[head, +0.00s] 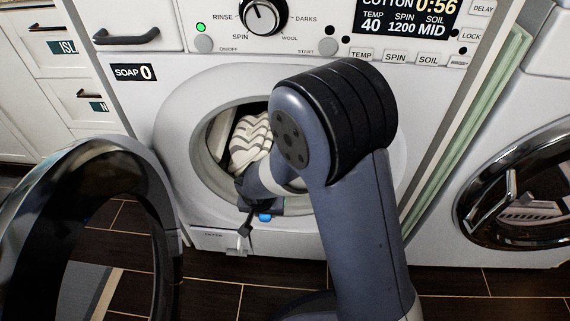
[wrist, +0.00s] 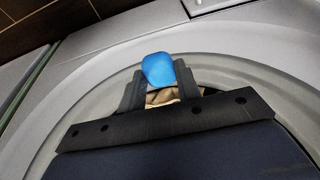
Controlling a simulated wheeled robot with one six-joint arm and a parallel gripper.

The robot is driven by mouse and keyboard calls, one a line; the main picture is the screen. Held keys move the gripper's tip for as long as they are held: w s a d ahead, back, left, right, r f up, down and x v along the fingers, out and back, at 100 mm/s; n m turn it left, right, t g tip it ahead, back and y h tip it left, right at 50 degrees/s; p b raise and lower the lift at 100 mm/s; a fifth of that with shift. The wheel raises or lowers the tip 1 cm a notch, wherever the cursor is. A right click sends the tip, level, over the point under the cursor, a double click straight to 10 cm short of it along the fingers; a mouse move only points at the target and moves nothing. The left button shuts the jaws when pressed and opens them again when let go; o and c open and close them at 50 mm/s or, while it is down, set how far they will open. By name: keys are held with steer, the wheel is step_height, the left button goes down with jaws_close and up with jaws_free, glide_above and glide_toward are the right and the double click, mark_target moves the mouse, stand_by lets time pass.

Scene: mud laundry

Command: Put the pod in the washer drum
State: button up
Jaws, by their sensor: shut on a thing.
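The blue pod (wrist: 158,69) is between the two dark fingers of my gripper (wrist: 159,81) in the wrist view. In the head view the pod (head: 265,217) shows as a small blue patch below my wrist, by the lower rim of the washer opening. My gripper (head: 251,222) is shut on it and partly hidden by my arm. The white washer (head: 150,100) has its round drum opening (head: 211,172) uncovered, and striped cloth (head: 249,140) lies inside. Much of the opening's right side is hidden behind my arm.
The washer's dark round door (head: 150,185) stands swung open at the left. A second machine with a round glass door (head: 525,200) stands at the right. White drawers (head: 85,95) are at the far left. Dark tiled floor (head: 215,285) lies in front.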

steer(key=w+d+b, duration=0.1)
steer(key=w, duration=0.5)
steer(key=w+d+b, duration=0.1)
steer(key=w+b, duration=0.1)
steer(key=w, duration=0.3)
steer(key=w+d+b, duration=0.1)
steer(key=w, duration=0.5)
steer(key=shift+w+d, duration=0.3)
steer(key=shift+f+b, duration=1.3)
steer(key=shift+f, duration=0.45)
steer(key=shift+f, duration=0.35)
steer(key=o, duration=1)
